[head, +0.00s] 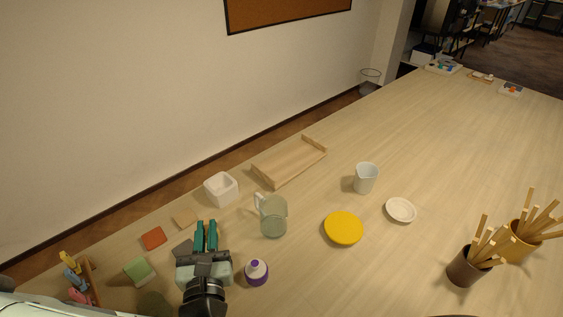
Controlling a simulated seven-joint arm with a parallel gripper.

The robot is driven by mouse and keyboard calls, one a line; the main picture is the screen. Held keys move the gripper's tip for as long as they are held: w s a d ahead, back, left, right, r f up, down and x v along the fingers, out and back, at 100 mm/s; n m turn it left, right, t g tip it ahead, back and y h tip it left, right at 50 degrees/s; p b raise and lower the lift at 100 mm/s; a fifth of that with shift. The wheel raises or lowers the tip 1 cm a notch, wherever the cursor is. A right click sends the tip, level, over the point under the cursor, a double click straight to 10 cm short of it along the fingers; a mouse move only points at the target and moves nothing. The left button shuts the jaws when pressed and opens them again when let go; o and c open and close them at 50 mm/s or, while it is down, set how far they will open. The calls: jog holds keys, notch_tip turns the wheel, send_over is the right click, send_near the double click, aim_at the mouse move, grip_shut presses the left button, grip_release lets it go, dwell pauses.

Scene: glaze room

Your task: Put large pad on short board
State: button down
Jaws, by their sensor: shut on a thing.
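My gripper (205,224) is at the lower left of the head view, with its two teal fingers close together. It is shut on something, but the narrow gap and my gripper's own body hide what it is. A dark grey flat pad (182,249) shows just left of the fingers, partly covered; I cannot tell whether it touches them. An orange-red pad (153,238), a tan pad (186,219) and a thicker green block (140,271) lie farther left. The pale wooden board (285,165) with raised ends lies beyond my gripper, up and right, and its top is bare.
A white square pot (221,190) and a glass jug (273,218) stand between my gripper and the board. A purple-and-white bottle (257,272) is close right. A yellow disc (343,228), a pale cup (365,178) and a white dish (401,210) are farther right. The far table is mostly clear.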

jog(key=w+d+r+m+g+h, duration=0.2)
jog(key=w+d+r+m+h, duration=0.7)
jog(key=w+d+r+h, duration=0.65)
jog(key=d+r+m+g+h, duration=0.2)
jog(key=d+m+g+h, duration=0.15)
jog(key=d, duration=0.65)
jog(key=d+r+m+g+h, duration=0.2)
jog(key=d+m+g, duration=0.25)
jog(key=d, duration=0.55)
jog(key=s+a+f+m+g+y, duration=0.2)
jog(key=s+f+m+g+y, duration=0.2)
jog(key=s+f+m+g, duration=1.25)
jog(key=w+a+f+m+g+y, duration=0.2)
jog(key=a+m+g+y, duration=0.2)
jog(key=a+y, duration=0.45)
jog(key=w+a+f+m+g+y, duration=0.1)
jog(key=w+a+m+g+y, duration=0.3)
jog(key=a+y, duration=0.5)
jog(key=w+a+m+t+y, duration=0.55)
jog(key=m+y, duration=0.25)
jog(key=y, duration=0.2)
jog(key=m+t+h, duration=0.2)
jog(key=m+t, duration=1.4)
jog(key=t, duration=0.8)
send_over(296, 163)
notch_tip(296, 163, down, 5)
jog(key=shift+f, duration=2.3)
